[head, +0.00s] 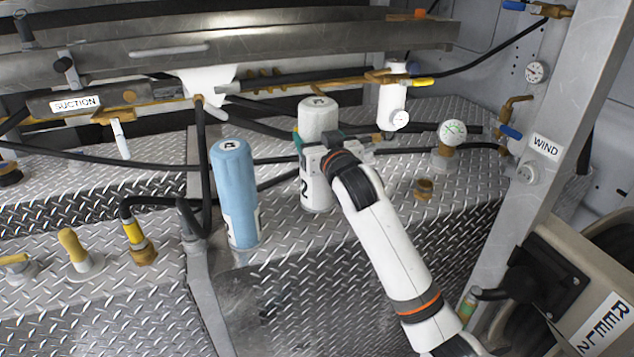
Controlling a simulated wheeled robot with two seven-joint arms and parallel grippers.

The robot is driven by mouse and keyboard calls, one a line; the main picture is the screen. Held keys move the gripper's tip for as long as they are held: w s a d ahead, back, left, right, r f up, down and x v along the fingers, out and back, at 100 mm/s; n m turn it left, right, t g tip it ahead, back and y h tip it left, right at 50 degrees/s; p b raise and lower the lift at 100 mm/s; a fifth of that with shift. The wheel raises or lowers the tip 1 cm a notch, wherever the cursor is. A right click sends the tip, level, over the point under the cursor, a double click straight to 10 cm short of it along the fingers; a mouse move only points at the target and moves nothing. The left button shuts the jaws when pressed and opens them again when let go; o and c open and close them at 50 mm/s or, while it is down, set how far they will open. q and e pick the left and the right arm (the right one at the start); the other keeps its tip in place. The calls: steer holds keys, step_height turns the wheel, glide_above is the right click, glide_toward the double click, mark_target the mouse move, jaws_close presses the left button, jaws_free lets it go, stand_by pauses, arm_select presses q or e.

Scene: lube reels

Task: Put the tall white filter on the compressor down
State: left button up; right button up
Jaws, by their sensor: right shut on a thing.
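The tall white filter (316,190) is an upright white cylinder with a black 2 on its lower side. It stands out in the middle of the head view, over the diamond-plate surface (285,225). My right gripper (322,146) is shut around its upper half, coming in from the lower right. The gripper hides the middle of the filter. Its base is at or close to the plate; I cannot tell whether it touches. My left gripper is not in view.
A blue cylinder (234,195) stands to the left of the white filter. Black hoses (270,130) run behind. A gauge (452,134) and a brass fitting (424,189) are to the right. Yellow-handled valves (134,232) are at left. Bare plate lies between the filter and the brass fitting.

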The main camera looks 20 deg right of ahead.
steer(key=shift+f, duration=3.1)
steer(key=o, duration=1.3)
steer(key=shift+f, duration=0.1)
steer(key=shift+r, duration=0.2)
steer(key=shift+s+f, duration=0.15)
steer(key=shift+s, duration=0.15)
steer(key=s, duration=1.1)
steer(key=shift+s+d+b, duration=0.2)
steer(key=shift+b, duration=0.2)
